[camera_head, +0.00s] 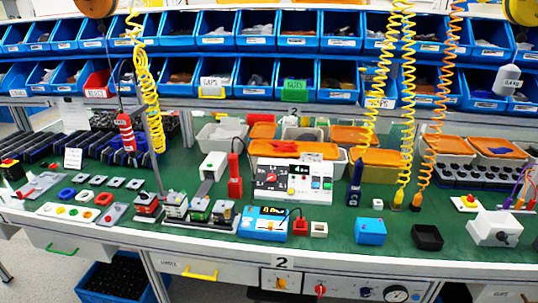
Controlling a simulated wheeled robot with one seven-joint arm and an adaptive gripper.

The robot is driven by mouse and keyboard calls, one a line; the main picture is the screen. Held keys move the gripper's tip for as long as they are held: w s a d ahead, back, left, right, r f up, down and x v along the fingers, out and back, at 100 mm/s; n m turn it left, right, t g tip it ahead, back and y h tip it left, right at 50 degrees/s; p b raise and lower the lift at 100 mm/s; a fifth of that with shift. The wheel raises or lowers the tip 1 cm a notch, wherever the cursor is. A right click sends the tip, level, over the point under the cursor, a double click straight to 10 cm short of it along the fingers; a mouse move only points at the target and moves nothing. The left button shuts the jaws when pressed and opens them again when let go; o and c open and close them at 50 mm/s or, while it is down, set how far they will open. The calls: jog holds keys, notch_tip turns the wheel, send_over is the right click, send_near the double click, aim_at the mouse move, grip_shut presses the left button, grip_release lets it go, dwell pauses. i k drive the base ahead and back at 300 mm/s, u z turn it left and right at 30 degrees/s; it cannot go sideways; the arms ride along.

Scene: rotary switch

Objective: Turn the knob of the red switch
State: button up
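No switch with a wholly red body stands out clearly. A white control box (292,180) in the middle of the workbench carries a round dial at its left, small red parts and several buttons. Below the bench front, a panel (345,287) holds a small red knob (320,289), a black knob and a round gauge. A white box (495,228) with a dark rotary knob (502,238) sits at the right front of the bench. Which of these the task means I cannot tell. My gripper and arm are not in view.
The green bench top (330,232) holds a blue meter (263,224), a blue box (370,232), a black box (427,237) and a yellow-and-red button box (467,202). Yellow and orange coiled cables hang over it. Blue bins (216,80) line the back shelves.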

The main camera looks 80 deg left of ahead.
aim_at(146, 196)
jog(key=u, duration=5.75)
jog(key=i, duration=1.75)
jog(key=z, duration=1.6)
